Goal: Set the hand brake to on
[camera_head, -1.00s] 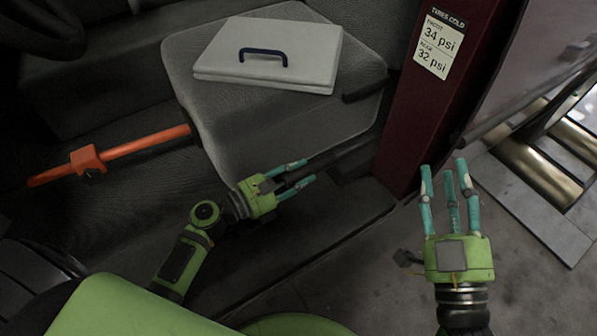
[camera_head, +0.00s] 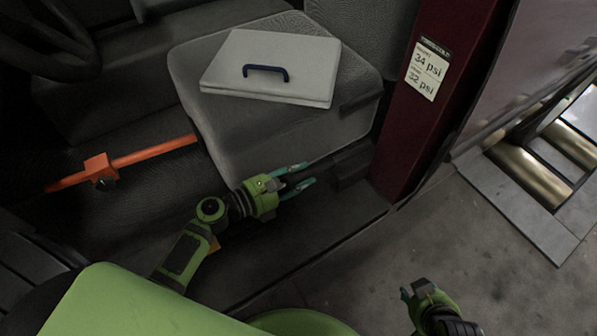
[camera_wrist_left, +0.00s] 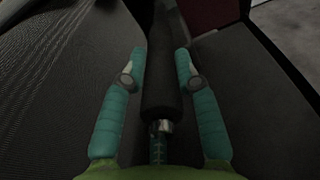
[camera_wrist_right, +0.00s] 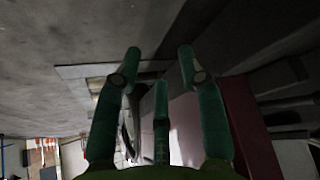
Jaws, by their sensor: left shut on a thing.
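The hand brake shows as a black cylindrical lever (camera_wrist_left: 162,85) in the left wrist view, running lengthwise between the teal fingers. A short metal piece shows at its near end. My left gripper (camera_head: 308,173) is low beside the seat, with its fingers shut on the lever, one on each side. In the head view the lever is hard to tell from the dark floor and seat side. My right gripper (camera_wrist_right: 158,55) has its fingers spread and holds nothing; in the head view it is at the lower right, outside the vehicle and away from the lever.
A grey seat (camera_head: 220,130) carries a flat light-grey case (camera_head: 270,65) with a blue handle. An orange bar (camera_head: 150,154) lies left of the seat. A dark red door pillar (camera_head: 420,120) with a tire-pressure label (camera_head: 427,70) stands right. Metal rollers (camera_head: 535,175) are set beyond it.

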